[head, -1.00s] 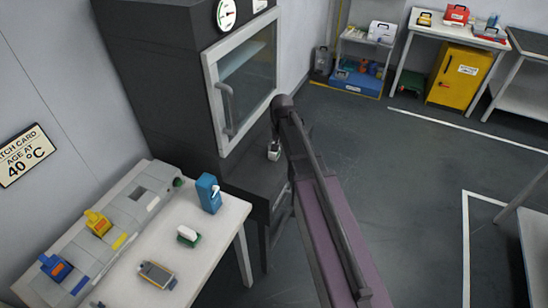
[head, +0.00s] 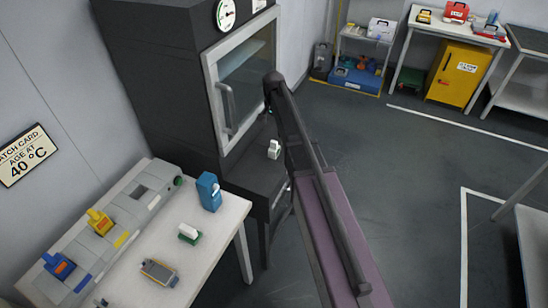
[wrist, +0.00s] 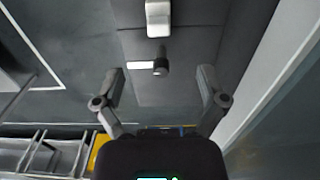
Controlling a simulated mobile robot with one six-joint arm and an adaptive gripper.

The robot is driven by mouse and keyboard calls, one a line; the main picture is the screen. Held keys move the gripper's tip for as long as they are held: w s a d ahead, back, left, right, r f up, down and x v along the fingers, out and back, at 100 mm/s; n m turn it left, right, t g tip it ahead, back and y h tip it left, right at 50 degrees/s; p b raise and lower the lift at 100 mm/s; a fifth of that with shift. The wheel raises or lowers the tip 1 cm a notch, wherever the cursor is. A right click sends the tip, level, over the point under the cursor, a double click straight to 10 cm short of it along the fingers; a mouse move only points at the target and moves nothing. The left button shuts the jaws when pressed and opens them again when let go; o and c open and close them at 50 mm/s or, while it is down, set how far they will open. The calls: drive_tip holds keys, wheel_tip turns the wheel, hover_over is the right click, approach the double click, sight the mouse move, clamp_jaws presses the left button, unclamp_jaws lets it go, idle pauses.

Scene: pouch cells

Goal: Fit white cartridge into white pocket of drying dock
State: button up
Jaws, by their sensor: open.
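The white cartridge (head: 274,149) stands on the dark ledge of the oven. It also shows at the top of the wrist view (wrist: 158,18), ahead of my gripper. My gripper (wrist: 160,82) is open, with nothing between its fingers, and apart from the cartridge. In the head view the gripper is mostly hidden by my arm. The grey drying dock (head: 120,210) lies along the back of the white table. A dark empty pocket (head: 138,191) with a whitish mark beside it shows near its far end. A yellow cartridge (head: 99,222) and a blue-and-orange cartridge (head: 58,266) sit in the dock.
A blue dispenser (head: 208,191), a white-and-green item (head: 189,233) and a grey-yellow device (head: 159,272) stand on the table. The oven door (head: 242,82) is shut, its handle protruding. A dark knob (wrist: 160,66) lies near the ledge in the wrist view. The floor at right is open.

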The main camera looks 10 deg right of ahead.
sight(274, 141)
drive_tip(key=shift+f+b, duration=4.25)
drive_tip(key=shift+f, duration=0.1)
drive_tip(key=shift+f, duration=0.1)
drive_tip(key=shift+s+f+b, duration=0.15)
drive_tip(key=shift+f+b, duration=2.35)
drive_tip(key=shift+b, duration=0.1)
clamp_jaws()
